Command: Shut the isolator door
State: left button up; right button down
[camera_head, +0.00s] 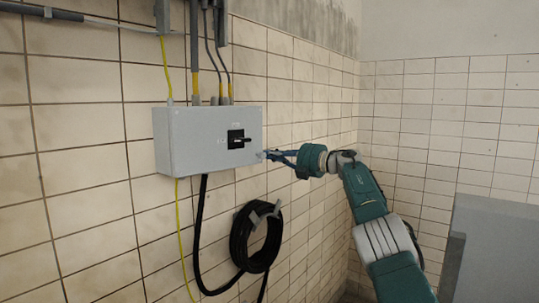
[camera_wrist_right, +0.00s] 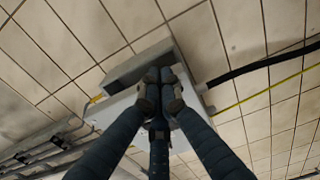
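The isolator (camera_head: 205,150) is a light grey box on the tiled wall, left of centre in the head view. Its front carries a black rotary handle (camera_head: 238,139). I see no clear gap around the door in the head view. The box also shows in the wrist view (camera_wrist_right: 120,105), partly hidden behind my fingers. My right gripper (camera_head: 268,155) is at the box's right edge, below and right of the handle. In the wrist view its dark fingertips (camera_wrist_right: 161,90) are close together, with nothing seen between them. Contact with the box is unclear. My left gripper is out of view.
Conduits and cables (camera_head: 195,55) enter the box from above. A black cable leaves below it towards a coil (camera_head: 255,240) on the wall. A yellow cable (camera_head: 181,235) hangs at the left. A grey block (camera_head: 497,250) stands at the lower right.

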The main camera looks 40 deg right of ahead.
dwell(0.5)
jog(key=s+d, duration=0.2)
jog(key=s, duration=1)
jog(key=m+h+b, duration=0.3)
jog(key=h+b, duration=0.2)
jog(key=b, duration=0.8)
send_near(263, 155)
jog(key=w+p, duration=0.1)
jog(key=p, duration=0.2)
jog(key=w+p, duration=0.2)
jog(key=p, duration=0.1)
jog(key=w+p, duration=0.2)
jog(key=p, duration=0.1)
jog(key=shift+w+d+r, duration=0.15)
jog(key=shift+d, duration=0.1)
jog(key=shift+w+d+p, duration=0.1)
jog(key=shift+w+p, duration=0.5)
jog(key=shift+w, duration=0.05)
jog(key=shift+w+f, duration=0.2)
jog(key=shift+f, duration=0.05)
